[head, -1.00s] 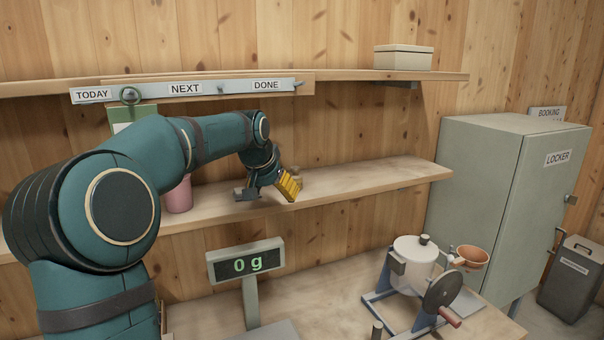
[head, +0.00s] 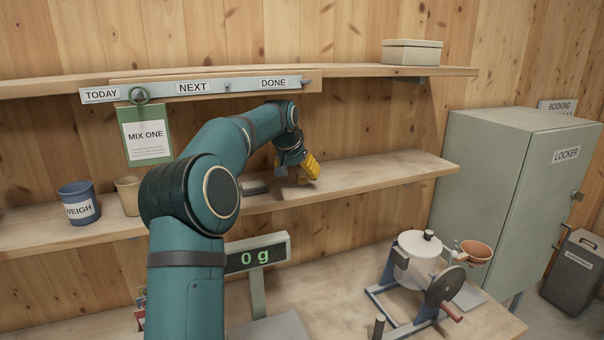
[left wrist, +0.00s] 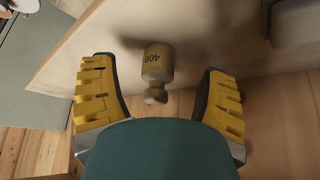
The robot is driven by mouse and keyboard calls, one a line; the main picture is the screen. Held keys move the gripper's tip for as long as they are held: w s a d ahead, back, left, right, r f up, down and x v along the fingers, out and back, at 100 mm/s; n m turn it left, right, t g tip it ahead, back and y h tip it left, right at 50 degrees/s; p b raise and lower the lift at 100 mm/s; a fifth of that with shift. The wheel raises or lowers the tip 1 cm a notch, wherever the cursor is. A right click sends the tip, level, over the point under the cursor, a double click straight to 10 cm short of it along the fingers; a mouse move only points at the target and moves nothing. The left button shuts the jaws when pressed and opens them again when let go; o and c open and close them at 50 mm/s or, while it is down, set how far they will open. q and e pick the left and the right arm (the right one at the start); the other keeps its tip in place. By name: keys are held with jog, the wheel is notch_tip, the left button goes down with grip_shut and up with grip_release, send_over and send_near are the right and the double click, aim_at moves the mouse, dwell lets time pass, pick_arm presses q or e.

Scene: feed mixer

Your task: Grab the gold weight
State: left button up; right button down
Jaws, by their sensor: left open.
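The gold weight (left wrist: 157,63) is a dull brass-coloured cylinder with a knob, marked 400. In the left wrist view it stands on the shelf between the two yellow fingers of my left gripper (left wrist: 158,85), with a gap on each side. In the head view my left gripper (head: 308,168) is low over the right half of the middle shelf, and it mostly or wholly hides the weight there. The left gripper is open and empty. My right gripper is not in view.
A grey block (head: 254,187) lies on the middle shelf (head: 400,172) left of the gripper. A blue WEIGH cup (head: 79,204) and a tan cup (head: 128,194) stand further left. The scale display (head: 257,256) reads 0 g. A mixer (head: 418,258) stands below right.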

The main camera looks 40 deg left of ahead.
aim_at(300, 171)
pick_arm(q)
jog(key=shift+w+a+f, duration=0.25)
jog(key=shift+w+f, duration=0.2)
jog(key=shift+w, duration=0.2)
jog(key=shift+w+a+f, duration=0.2)
jog(key=shift+w+f, duration=0.25)
jog(key=shift+w, duration=0.15)
jog(key=shift+w+f, duration=0.25)
jog(key=shift+f, duration=0.2)
jog(key=shift+r, duration=0.1)
grip_shut()
